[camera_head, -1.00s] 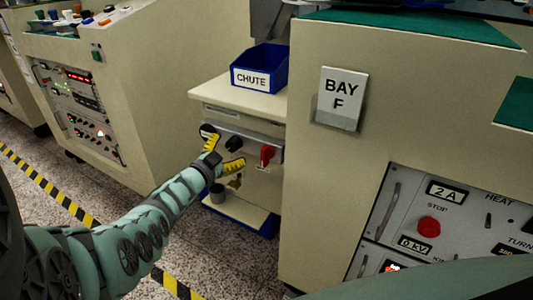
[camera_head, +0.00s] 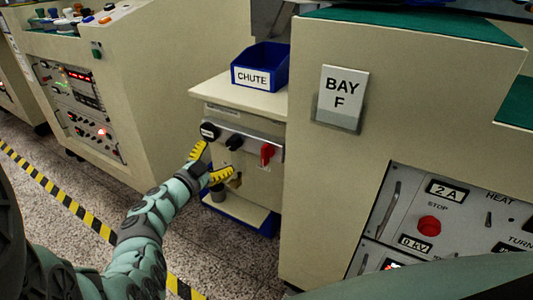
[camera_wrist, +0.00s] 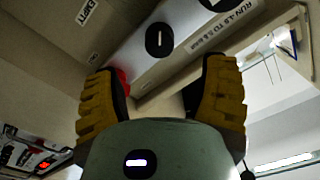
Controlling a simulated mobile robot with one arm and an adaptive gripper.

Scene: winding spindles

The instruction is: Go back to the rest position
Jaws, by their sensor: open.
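My gripper (camera_head: 209,164) has yellow ridged fingers and is open and empty. In the head view it is in front of the small control panel (camera_head: 222,137) under the chute shelf, with its fingers spread and apart from the knobs. In the wrist view my gripper (camera_wrist: 160,85) has one yellow finger on each side and nothing between them. A black knob (camera_wrist: 159,40) on the panel shows beyond the fingers. My teal arm reaches up from the lower left.
A blue bin marked CHUTE (camera_head: 261,68) stands on the shelf above the panel. A red switch (camera_head: 267,153) and a black knob (camera_head: 234,142) are on the panel. The BAY F cabinet (camera_head: 315,190) stands right; speckled floor (camera_head: 105,188) is clear left.

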